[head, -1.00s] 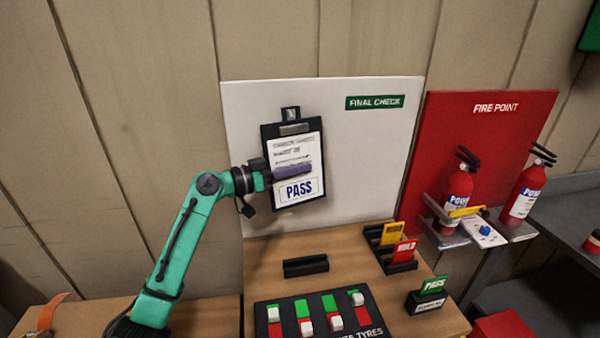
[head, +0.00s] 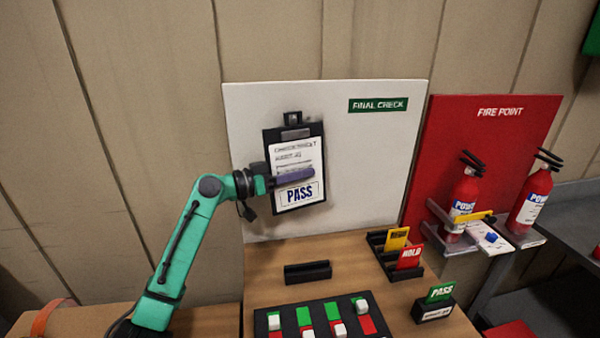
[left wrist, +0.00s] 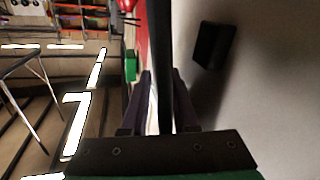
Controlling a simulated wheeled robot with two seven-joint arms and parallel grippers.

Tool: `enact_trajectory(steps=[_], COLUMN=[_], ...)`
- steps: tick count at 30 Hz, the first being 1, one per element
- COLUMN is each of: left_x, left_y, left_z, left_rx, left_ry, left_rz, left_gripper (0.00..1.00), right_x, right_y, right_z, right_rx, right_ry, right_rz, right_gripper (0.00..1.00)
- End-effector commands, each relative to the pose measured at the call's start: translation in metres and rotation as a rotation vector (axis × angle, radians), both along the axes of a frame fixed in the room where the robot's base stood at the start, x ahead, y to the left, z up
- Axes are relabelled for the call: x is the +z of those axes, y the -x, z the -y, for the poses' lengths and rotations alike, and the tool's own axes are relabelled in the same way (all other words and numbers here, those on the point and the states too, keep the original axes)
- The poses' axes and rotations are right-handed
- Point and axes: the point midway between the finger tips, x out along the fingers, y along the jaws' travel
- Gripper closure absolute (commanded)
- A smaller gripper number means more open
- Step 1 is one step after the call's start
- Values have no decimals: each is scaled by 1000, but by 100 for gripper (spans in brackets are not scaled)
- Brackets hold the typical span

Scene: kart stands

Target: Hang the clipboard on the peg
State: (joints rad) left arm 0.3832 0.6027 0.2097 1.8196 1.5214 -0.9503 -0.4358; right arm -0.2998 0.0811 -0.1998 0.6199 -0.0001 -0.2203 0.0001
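The black clipboard (head: 267,150), with white paper marked PASS and a clip at its top, is upright in front of the white FINAL CHECK board (head: 370,150). My left gripper (head: 294,175) comes in from the left; one purple finger lies across the paper. In the left wrist view, the clipboard (left wrist: 161,45) shows edge-on between the two fingers of the left gripper (left wrist: 162,78), which is shut on it. A black tab (head: 292,117) stands above the clip. I cannot make out the peg, nor tell whether the tab is on it. My right gripper is out of view.
Below the board, the wooden desk bears a black holder (head: 307,271), a switch panel (head: 290,321), a rack (head: 400,262) with yellow and red cards, and a green PASS card (head: 440,292). The red fire point board (head: 490,140) and extinguishers (head: 464,198) stand right.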

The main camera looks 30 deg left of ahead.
Motion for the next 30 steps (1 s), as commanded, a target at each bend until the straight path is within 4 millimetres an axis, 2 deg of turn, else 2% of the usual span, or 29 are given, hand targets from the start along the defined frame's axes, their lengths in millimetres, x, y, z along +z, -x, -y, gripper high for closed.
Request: enact_trajectory(steps=[14,17,30], left_x=[-4,-6,-5], left_y=[6,17,87], left_z=[-5,-14,-68], left_rx=[1,2,2], left_ry=[1,-2,-1], left_rz=[-2,-1,0], left_gripper=[55,55,55], right_x=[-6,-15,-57], right_y=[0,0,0], right_z=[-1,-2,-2], right_rx=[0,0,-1], right_ry=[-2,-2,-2], right_rz=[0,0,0], right_gripper=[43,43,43])
